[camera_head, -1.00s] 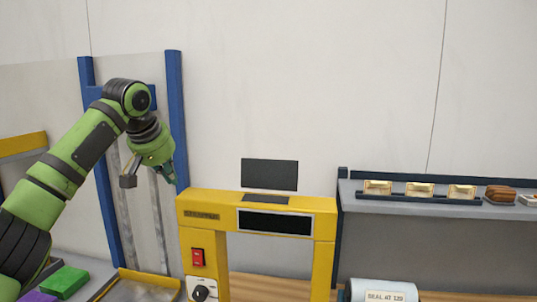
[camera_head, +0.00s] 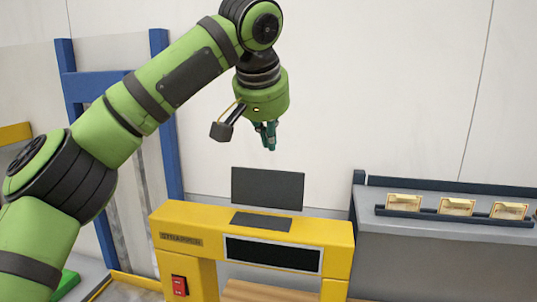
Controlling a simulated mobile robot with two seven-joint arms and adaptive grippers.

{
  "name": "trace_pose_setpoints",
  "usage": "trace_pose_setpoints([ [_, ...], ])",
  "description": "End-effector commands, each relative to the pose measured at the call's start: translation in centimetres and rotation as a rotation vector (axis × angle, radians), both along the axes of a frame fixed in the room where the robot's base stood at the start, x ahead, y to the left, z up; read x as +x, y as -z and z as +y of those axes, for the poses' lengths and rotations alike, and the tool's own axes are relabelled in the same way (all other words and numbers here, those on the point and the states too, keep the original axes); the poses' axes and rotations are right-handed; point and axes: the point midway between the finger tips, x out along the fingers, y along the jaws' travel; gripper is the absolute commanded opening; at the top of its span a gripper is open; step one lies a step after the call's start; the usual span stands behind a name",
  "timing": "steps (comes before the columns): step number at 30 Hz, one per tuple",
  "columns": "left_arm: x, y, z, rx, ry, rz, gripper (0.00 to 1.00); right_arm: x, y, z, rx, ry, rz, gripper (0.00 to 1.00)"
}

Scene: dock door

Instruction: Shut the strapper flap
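The yellow strapper (camera_head: 185,224) stands at the bottom middle of the head view. Its dark flap (camera_head: 268,189) stands up, open, above the dark opening (camera_head: 261,221) in the strapper's top. My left gripper (camera_head: 270,148) points down above the flap's upper edge in the picture, apart from it. Its teal fingers are close together with nothing between them. How far it is in front of or behind the flap is hard to tell. My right gripper is not in view.
A grey shelf (camera_head: 440,232) with several gold blocks (camera_head: 457,206) stands to the right. A blue frame (camera_head: 167,120) stands behind my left arm. A red switch (camera_head: 179,286) is on the strapper's front. The wall above the flap is clear.

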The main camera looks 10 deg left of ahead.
Motion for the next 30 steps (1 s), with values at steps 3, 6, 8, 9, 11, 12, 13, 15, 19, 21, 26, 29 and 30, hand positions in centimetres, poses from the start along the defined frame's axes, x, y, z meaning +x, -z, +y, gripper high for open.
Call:
trace_pose_setpoints([
  [3,1.5,2.0,0.1,0.001,-0.001,0.005,0.0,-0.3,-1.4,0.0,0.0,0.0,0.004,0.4],
  [6,2.7,3.9,0.1,0.001,0.0,0.005,0.0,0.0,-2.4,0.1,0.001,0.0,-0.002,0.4],
  [8,2.7,4.3,0.1,0.0,0.001,-0.001,0.0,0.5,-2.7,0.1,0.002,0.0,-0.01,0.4],
  [9,2.1,4.1,0.1,-0.001,0.003,-0.003,0.0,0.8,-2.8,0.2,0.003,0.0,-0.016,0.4],
  [11,1.4,4.1,0.1,-0.001,0.003,-0.003,0.0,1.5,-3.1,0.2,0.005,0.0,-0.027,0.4],
  [12,0.9,4.1,0.1,0.0,0.001,-0.002,0.0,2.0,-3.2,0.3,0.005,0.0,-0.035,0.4],
  [13,0.6,4.1,0.1,-0.001,0.003,-0.001,0.0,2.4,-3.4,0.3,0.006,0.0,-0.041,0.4],
  [15,0.0,4.0,0.1,-0.001,0.001,-0.001,0.0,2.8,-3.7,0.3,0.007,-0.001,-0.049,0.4],
  [19,-0.7,4.0,0.1,-0.001,0.0,-0.002,0.0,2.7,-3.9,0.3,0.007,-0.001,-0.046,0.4],
  [21,-0.9,4.1,0.1,-0.002,-0.001,-0.001,0.0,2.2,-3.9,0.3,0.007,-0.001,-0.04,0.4],
  [26,-1.1,4.2,0.1,-0.002,-0.002,0.001,0.0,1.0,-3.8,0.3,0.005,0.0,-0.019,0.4],
  [29,-1.0,4.2,0.1,-0.002,-0.002,0.001,0.0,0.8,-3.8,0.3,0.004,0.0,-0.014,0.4],
  [30,-1.0,4.2,0.1,-0.002,-0.002,0.001,0.0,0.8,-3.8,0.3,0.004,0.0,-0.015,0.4],
])
